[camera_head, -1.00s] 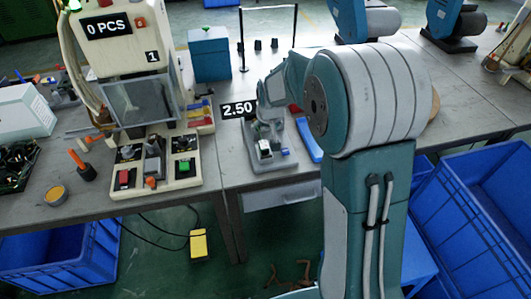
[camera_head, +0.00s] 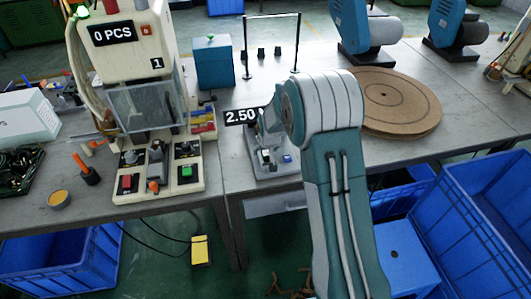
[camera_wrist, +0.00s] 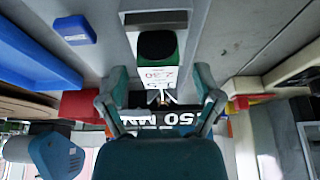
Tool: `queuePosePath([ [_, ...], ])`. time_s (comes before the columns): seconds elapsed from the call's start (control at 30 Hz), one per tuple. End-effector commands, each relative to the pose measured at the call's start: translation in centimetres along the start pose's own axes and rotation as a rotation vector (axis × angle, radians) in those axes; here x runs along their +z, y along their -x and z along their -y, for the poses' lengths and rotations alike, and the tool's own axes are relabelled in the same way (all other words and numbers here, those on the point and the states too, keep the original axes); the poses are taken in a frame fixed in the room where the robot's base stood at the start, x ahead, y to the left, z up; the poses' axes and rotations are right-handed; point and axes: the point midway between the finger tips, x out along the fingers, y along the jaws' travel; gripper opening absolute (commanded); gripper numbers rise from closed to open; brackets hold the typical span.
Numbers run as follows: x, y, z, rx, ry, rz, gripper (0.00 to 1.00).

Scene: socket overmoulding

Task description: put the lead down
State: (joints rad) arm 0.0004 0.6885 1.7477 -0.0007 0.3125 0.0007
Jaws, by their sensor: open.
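My gripper (camera_wrist: 160,82) is open in the wrist view, with its two teal fingers spread apart. A grey test fixture (camera_head: 255,168) stands on the bench in the head view, with a "2.50" sign (camera_head: 241,116) over it. The wrist view shows the fixture's grey body (camera_wrist: 160,20) close in front of the fingers, with a black round part and a white label. A small pale forked piece (camera_wrist: 163,97) shows between the fingers; I cannot tell whether it is part of the lead. No lead shows clearly. My arm partly hides the fixture in the head view.
A moulding machine (camera_head: 125,40) with a button panel stands left of the fixture. A blue box (camera_head: 213,65) is behind. A round brown disc (camera_head: 395,100) lies at the right. Blue crates (camera_head: 480,210) stand on the floor. A small blue block (camera_wrist: 75,29) lies beside the fixture.

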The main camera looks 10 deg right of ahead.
Motion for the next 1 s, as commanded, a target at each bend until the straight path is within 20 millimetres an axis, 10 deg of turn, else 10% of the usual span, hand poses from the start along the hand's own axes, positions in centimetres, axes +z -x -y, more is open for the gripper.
queuePosePath([
  [0.27, -0.04, -0.48, 0.03, 0.000, 0.000, -0.001, 0.83],
  [0.47, -0.02, -0.48, 0.03, 0.000, 0.000, -0.001, 0.03],
  [1.0, -0.41, 0.44, 0.03, 0.000, 0.000, -0.001, 0.00],
])
